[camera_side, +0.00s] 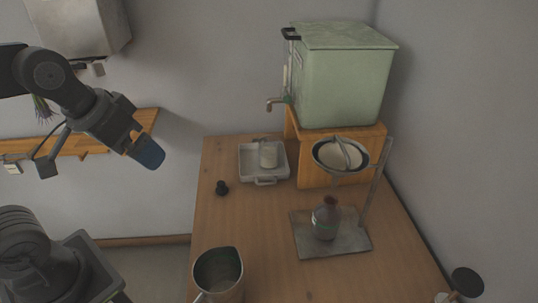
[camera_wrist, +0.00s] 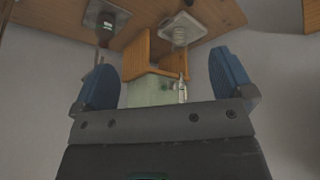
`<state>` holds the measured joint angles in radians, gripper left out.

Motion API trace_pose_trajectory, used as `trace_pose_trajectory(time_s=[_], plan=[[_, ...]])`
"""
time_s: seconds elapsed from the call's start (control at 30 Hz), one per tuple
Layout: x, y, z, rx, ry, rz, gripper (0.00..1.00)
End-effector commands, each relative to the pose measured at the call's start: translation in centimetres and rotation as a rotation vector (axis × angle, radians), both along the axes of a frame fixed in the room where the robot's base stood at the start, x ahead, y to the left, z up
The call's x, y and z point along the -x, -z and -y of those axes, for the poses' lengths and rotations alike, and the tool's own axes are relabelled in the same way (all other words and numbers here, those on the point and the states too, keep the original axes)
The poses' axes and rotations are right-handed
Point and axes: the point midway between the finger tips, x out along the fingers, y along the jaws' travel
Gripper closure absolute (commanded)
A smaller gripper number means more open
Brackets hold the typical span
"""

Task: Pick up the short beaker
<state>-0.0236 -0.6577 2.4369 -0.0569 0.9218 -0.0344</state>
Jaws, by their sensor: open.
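A short, pale beaker (camera_side: 268,155) stands upright in a shallow white tray (camera_side: 246,165) at the back of the wooden table. My gripper (camera_side: 148,153) hangs in the air left of the table, well apart from the tray. Its two blue fingers stand wide apart in the wrist view (camera_wrist: 165,78), with nothing held between them.
A green distiller tank (camera_side: 345,85) with a tap sits on a wooden stand (camera_side: 312,175). A metal stand (camera_side: 372,185) holds a funnel (camera_side: 330,150) above a brown bottle (camera_side: 326,220). A metal jug (camera_side: 218,275) is at the front; a black stopper (camera_side: 222,188) is near the tray.

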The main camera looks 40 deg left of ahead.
Motion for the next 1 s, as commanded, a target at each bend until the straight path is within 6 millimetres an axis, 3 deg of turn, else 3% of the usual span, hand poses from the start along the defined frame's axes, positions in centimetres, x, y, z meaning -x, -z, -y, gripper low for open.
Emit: trace_pose_trajectory(time_s=[0.27, 0.47, 0.77, 1.0], plan=[[-8.8, -0.8, -0.1, 0.294, -0.282, -0.214, 0.01], [-16.0, 0.5, -1.3, 0.517, -0.499, -0.370, 0.01], [-26.2, 6.2, -5.5, 0.854, -0.825, -0.597, 0.01], [-32.4, 13.5, -10.4, 1.133, -1.074, -0.773, 0.01]])
